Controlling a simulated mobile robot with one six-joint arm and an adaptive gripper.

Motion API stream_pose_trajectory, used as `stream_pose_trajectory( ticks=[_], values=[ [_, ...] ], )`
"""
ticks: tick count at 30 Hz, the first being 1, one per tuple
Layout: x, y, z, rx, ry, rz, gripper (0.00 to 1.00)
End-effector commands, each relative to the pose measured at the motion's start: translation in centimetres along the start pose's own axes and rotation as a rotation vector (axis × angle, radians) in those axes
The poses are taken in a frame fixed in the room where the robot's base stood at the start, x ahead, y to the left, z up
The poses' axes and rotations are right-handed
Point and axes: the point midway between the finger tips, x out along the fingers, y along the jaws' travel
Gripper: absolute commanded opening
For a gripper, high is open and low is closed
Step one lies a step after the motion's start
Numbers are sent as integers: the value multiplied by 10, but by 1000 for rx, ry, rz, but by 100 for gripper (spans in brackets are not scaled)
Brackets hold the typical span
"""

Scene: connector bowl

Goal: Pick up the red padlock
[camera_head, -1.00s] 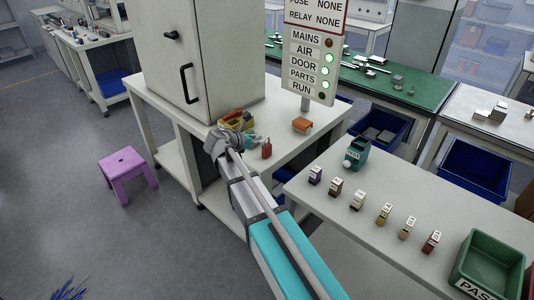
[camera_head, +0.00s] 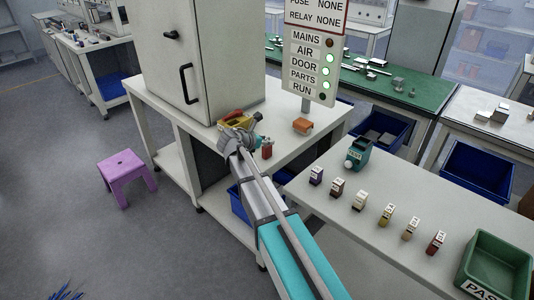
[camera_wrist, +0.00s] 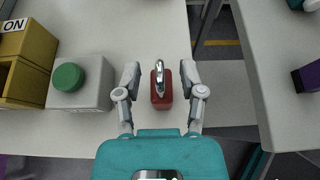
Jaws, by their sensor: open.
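The red padlock (camera_wrist: 161,92), with a silver shackle, stands on the white table (camera_wrist: 110,25). In the wrist view it lies between the two open fingers of my gripper (camera_wrist: 160,78), with a small gap visible on each side. In the head view the red padlock (camera_head: 267,152) shows just right of my gripper, near the table's front edge. My arm hides part of the gripper in the head view, and its fingertips are hard to make out there.
A grey box with a green button (camera_wrist: 68,77) and a yellow box (camera_wrist: 28,62) stand left of my gripper. An orange part (camera_head: 303,126) lies farther back. A second table (camera_head: 340,195) with several small blocks and a green bin (camera_head: 490,268) stands to the right, across a gap.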

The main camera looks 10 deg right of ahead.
Motion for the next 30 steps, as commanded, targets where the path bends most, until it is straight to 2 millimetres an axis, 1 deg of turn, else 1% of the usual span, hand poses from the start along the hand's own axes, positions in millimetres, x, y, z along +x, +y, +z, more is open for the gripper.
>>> stream_pose_trajectory(
  ticks=[1,4,20,23,24,28,29,30],
  values=[
    [5,0,-1,0,0,0,51],
    [7,0,0,-1,0,1,51],
    [7,0,0,-1,0,1,51],
    [7,0,0,-1,0,1,35],
    [7,0,0,-1,0,1,27],
    [7,0,0,-1,0,1,3],
    [7,0,0,-1,0,1,0],
    [7,0,0,-1,0,1,0]
  ],
)
